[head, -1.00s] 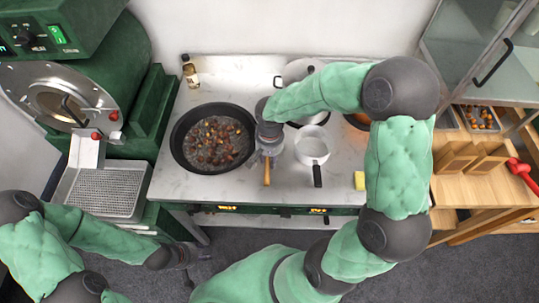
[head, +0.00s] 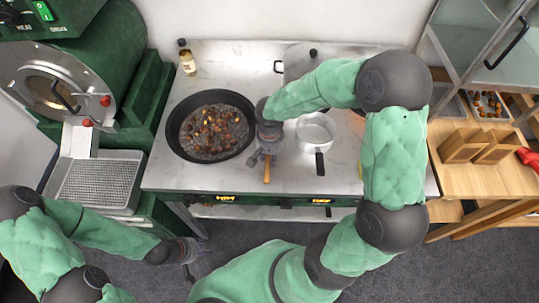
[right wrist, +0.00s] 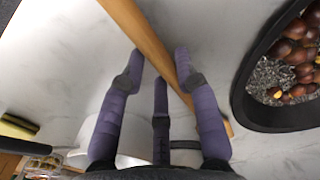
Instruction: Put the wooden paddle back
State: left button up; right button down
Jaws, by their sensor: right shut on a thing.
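The wooden paddle (head: 267,173) is at the counter between the black pan and the white saucepan. In the head view only its handle end shows below my right gripper (head: 266,156). In the right wrist view the paddle (right wrist: 160,50) runs slantwise between the purple fingers of my right gripper (right wrist: 160,65), which is shut on it. I cannot tell whether the paddle touches the counter. My left gripper (head: 190,258) hangs in front of the counter, away from the paddle; its jaw opening is too small to judge.
The black pan (head: 172,128) holds chestnuts and stands close left of my right gripper. The white saucepan (head: 315,130) stands close right, its handle toward the front. A bottle (head: 187,64) stands at the back left. The wooden side table (head: 490,185) is at the right.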

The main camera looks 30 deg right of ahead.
jog(key=shift+f+b, duration=0.4)
jog(key=shift+b, duration=0.05)
jog(key=c, duration=0.8)
grip_release()
jog(key=shift+c, duration=0.2)
notch_tip(320, 180, up, 12)
